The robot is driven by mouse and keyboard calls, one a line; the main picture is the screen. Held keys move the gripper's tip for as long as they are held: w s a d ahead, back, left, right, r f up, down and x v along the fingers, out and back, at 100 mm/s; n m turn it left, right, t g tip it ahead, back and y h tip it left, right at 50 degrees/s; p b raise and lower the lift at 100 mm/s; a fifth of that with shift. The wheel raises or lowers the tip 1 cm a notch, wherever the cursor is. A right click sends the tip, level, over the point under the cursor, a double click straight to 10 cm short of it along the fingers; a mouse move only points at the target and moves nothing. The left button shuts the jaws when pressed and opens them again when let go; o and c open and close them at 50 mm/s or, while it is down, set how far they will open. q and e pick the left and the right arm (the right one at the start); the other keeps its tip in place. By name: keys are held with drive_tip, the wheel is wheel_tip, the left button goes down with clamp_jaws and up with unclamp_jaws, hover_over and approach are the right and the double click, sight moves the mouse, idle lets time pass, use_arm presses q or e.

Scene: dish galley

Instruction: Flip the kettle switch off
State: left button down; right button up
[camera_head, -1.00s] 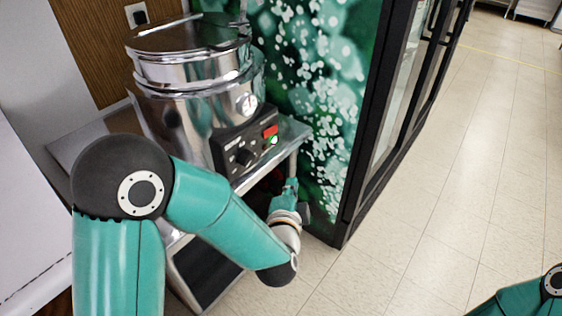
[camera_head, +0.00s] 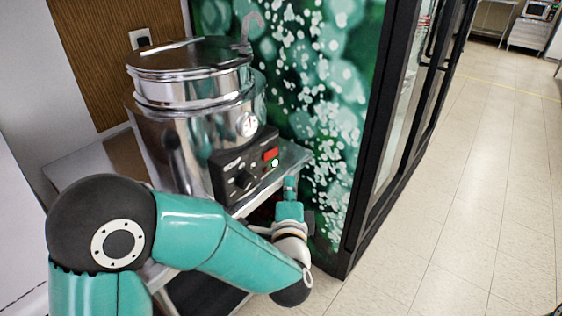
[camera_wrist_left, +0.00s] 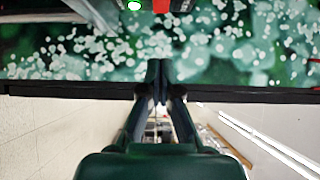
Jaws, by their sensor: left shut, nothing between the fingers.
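The kettle (camera_head: 190,125) is a large shiny metal vessel with a lid and a round gauge, standing on a metal stand. Its black control box (camera_head: 240,172) carries a dark knob and a red switch (camera_head: 270,154) beside a small green light. The red switch (camera_wrist_left: 161,5) and the lit green light also show at the top edge of the left wrist view, cut off. My left gripper (camera_head: 291,187) is below and slightly right of the switch, apart from it. In the left wrist view its fingertips (camera_wrist_left: 160,75) are together and empty. My right gripper is out of view.
A green patterned panel (camera_head: 315,110) stands behind and right of the stand. A black-framed glass cabinet (camera_head: 395,130) adjoins it. The tiled floor (camera_head: 470,200) at the right is clear. The metal stand's edge lies close to my left gripper.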

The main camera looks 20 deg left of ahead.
sight(278, 151)
use_arm(q)
drive_tip(key=shift+w+a+b, duration=0.1)
drive_tip(key=shift+w+a, duration=0.85)
drive_tip(key=shift+w, duration=0.45)
drive_tip(key=shift+w+a+b, duration=0.15)
drive_tip(key=shift+w+a, duration=0.75)
drive_tip(key=shift+w, duration=0.55)
drive_tip(key=shift+w+a+b, duration=0.1)
drive_tip(key=shift+w+a, duration=0.85)
drive_tip(key=shift+w, duration=0.45)
drive_tip(key=shift+w+r+y+p, duration=0.15)
drive_tip(key=shift+y+p, duration=0.15)
drive_tip(key=shift+p, duration=0.15)
drive_tip(key=shift+a+n, duration=0.15)
drive_tip(key=shift+n, duration=0.15)
